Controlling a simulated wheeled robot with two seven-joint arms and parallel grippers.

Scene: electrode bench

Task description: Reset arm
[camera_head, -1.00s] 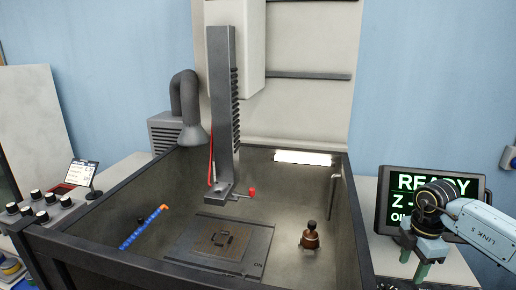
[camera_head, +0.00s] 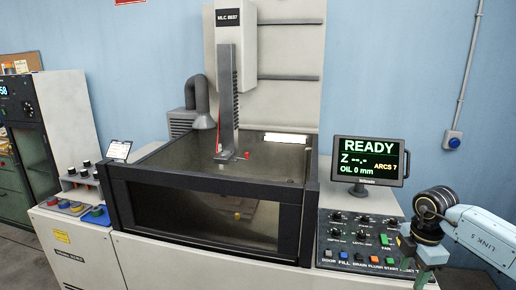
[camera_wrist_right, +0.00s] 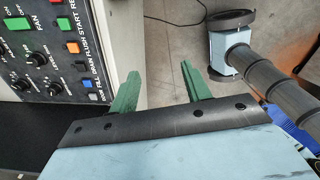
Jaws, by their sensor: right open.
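My right arm comes in from the right edge in the head view. Its gripper (camera_head: 415,268) hangs at the lower right, beside the right end of the machine's control panel. In the right wrist view, the two green fingers (camera_wrist_right: 160,88) are spread apart with nothing between them. Bare floor shows beyond the gap. My left gripper is not in view.
The machine's tank (camera_head: 205,205) has a dark frame and front window. The control panel (camera_head: 362,240) with knobs and coloured buttons lies close to my right gripper. A monitor (camera_head: 369,161) reading READY stands above it. Open floor (camera_wrist_right: 175,35) shows in the wrist view.

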